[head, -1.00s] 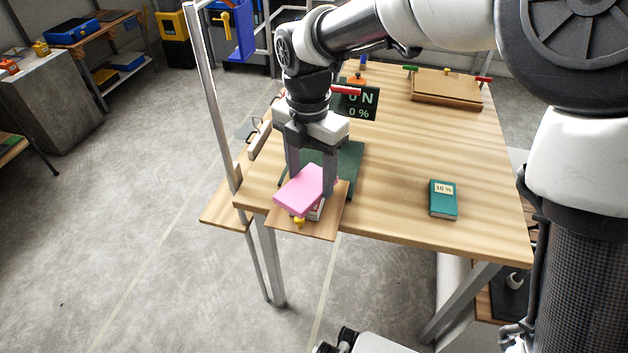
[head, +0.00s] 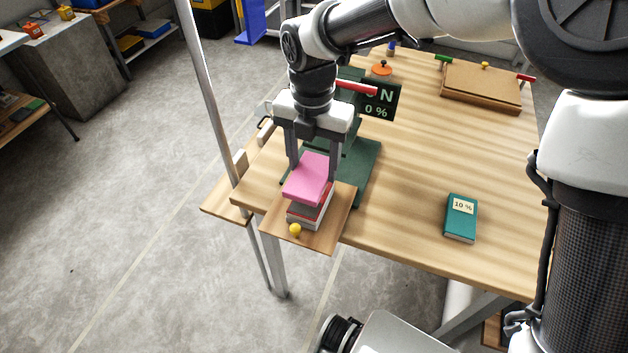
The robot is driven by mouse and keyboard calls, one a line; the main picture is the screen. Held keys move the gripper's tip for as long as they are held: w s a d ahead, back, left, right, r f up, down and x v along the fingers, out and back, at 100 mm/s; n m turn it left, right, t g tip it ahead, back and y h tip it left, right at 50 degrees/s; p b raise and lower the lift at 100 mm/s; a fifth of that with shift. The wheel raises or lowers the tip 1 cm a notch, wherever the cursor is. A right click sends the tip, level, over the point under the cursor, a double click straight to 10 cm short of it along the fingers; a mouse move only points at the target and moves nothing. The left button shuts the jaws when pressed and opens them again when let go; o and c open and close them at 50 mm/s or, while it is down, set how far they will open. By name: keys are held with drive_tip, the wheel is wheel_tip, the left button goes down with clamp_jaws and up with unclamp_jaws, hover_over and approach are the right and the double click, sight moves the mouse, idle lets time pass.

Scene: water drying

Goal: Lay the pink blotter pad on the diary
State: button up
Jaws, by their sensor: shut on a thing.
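The pink blotter pad (head: 307,179) is between the fingers of my gripper (head: 312,170), which is shut on it. The pad is directly over a red-covered book with pale page edges (head: 311,211), seemingly the diary, on a wooden board (head: 325,236). The pad hides most of the book's top. I cannot tell whether pad and book touch or a small gap remains. A yellow knob (head: 295,230) is at the board's front.
A dark green stand with a display reading "0 %" (head: 378,98) is behind my gripper. A teal book labelled "10 %" (head: 461,217) lies to the right on the table (head: 412,165). A brown wooden press or box (head: 482,88) is at the back right. A metal post (head: 207,95) rises at left.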

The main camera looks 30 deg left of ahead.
sight(313, 180)
drive_tip(key=shift+f+b, duration=0.45)
drive_tip(key=shift+f, duration=2.1)
drive_tip(key=shift+f, duration=0.2)
drive_tip(key=o, duration=1.1)
drive_tip(key=shift+o, duration=0.2)
drive_tip(key=shift+r, duration=0.1)
wheel_tip(313, 180, up, 12)
drive_tip(key=shift+r+p, duration=0.1)
drive_tip(key=shift+p, duration=1.05)
drive_tip(key=shift+w+d, duration=0.1)
